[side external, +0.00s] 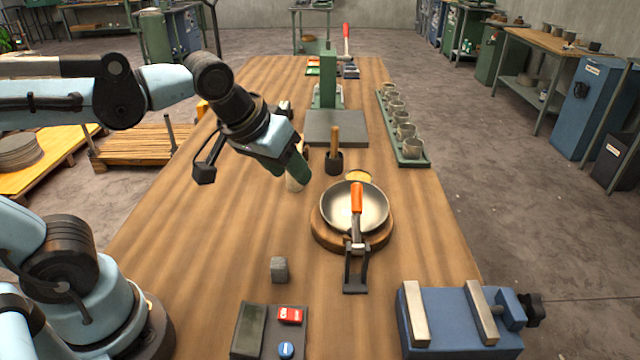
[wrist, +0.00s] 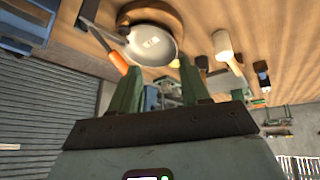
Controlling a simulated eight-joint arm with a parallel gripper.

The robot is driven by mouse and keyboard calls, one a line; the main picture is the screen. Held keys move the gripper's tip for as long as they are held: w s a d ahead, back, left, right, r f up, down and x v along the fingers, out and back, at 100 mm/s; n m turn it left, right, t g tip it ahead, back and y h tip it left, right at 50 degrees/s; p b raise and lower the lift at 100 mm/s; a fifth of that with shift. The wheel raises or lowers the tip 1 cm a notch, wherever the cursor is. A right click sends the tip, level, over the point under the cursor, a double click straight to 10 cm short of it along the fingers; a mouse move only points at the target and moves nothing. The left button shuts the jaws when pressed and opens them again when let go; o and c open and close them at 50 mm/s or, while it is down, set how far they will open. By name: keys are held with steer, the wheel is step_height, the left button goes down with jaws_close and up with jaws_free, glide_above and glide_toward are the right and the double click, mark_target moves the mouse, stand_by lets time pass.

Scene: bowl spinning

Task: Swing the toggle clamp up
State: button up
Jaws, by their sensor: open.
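The toggle clamp has an orange handle (side external: 357,198) and a dark metal base (side external: 356,275) on the near side of a shallow metal bowl (side external: 335,212). In the side view, the handle appears over the bowl. The bowl sits on a round wooden block (side external: 322,235). My gripper (side external: 292,170) is above the table, up and left of the bowl, apart from the clamp. In the wrist view, my gripper (wrist: 159,67) is open with nothing between its green fingers. The handle (wrist: 117,62) shows beyond the left finger, beside the bowl (wrist: 150,46).
A tool stands in a black holder (side external: 334,163) behind the bowl. A grey cube (side external: 279,269), a button panel (side external: 268,335) and a blue vise (side external: 455,322) are nearer. Cups line a green tray (side external: 412,158) at right.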

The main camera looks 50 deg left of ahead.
mark_target(355, 184)
steer(key=w+d+r+n+g, duration=0.1)
steer(key=w+d+r+n, duration=0.4)
steer(key=w+d, duration=0.15)
steer(key=shift+y, duration=0.3)
steer(key=x, duration=0.7)
steer(key=s+x, duration=0.1)
steer(key=x, duration=0.3)
steer(key=shift+w+f, duration=0.1)
steer(key=shift+f, duration=0.5)
steer(key=shift+c, duration=0.4)
jaws_close()
